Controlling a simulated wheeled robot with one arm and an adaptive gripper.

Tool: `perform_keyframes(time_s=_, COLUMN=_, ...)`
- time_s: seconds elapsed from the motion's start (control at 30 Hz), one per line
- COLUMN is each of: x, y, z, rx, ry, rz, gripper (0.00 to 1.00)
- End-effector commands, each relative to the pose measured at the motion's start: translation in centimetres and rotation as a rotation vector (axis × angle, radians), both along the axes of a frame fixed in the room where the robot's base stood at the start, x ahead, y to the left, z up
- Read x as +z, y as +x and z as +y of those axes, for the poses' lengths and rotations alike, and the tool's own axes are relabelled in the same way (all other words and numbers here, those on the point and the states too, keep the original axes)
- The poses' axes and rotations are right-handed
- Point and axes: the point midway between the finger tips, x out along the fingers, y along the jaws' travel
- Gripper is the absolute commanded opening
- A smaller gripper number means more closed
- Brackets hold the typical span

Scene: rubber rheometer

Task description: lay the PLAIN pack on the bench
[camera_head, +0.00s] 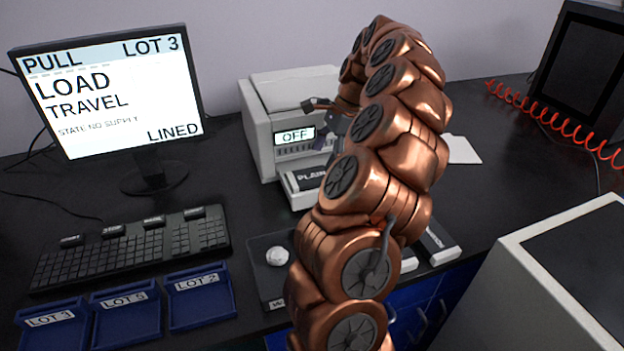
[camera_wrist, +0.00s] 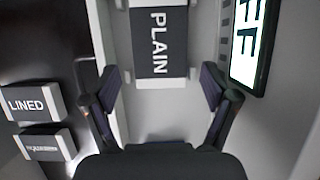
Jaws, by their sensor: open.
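The PLAIN pack (camera_head: 309,177), dark with white ends, sits in the front tray of the white printer-like machine (camera_head: 262,125), whose display reads OFF. In the wrist view the PLAIN pack (camera_wrist: 160,45) lies ahead of my gripper (camera_wrist: 161,88). The fingers are spread wide, one to each side near the pack's close end, and not seen touching it. In the head view my gripper (camera_head: 320,120) is at the machine's front, partly hidden by my copper arm. The black bench (camera_head: 225,215) carries the machine.
A LINED pack (camera_wrist: 30,103) and another pack (camera_wrist: 45,147) lie to the left in the wrist view. The monitor (camera_head: 110,85) shows LOAD TRAVEL and LINED. A keyboard (camera_head: 130,245) and blue lot trays (camera_head: 125,312) occupy the left. A red coiled cable (camera_head: 545,125) lies right.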

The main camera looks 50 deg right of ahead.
Motion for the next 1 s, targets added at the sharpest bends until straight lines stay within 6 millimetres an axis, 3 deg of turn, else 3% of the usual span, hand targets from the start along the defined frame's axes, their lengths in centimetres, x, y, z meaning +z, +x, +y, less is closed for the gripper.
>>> perform_keyframes(time_s=0.37, x=-1.4, y=0.3, z=0.6, rx=0.0, ry=0.001, rz=0.0, gripper=0.85)
perform_keyframes(time_s=0.7, x=-4.8, y=0.9, z=1.9, rx=0.001, ry=0.004, rz=0.0, gripper=0.85)
perform_keyframes(time_s=1.0, x=-5.2, y=1.1, z=1.9, rx=0.0, ry=0.001, rz=0.0, gripper=0.84)
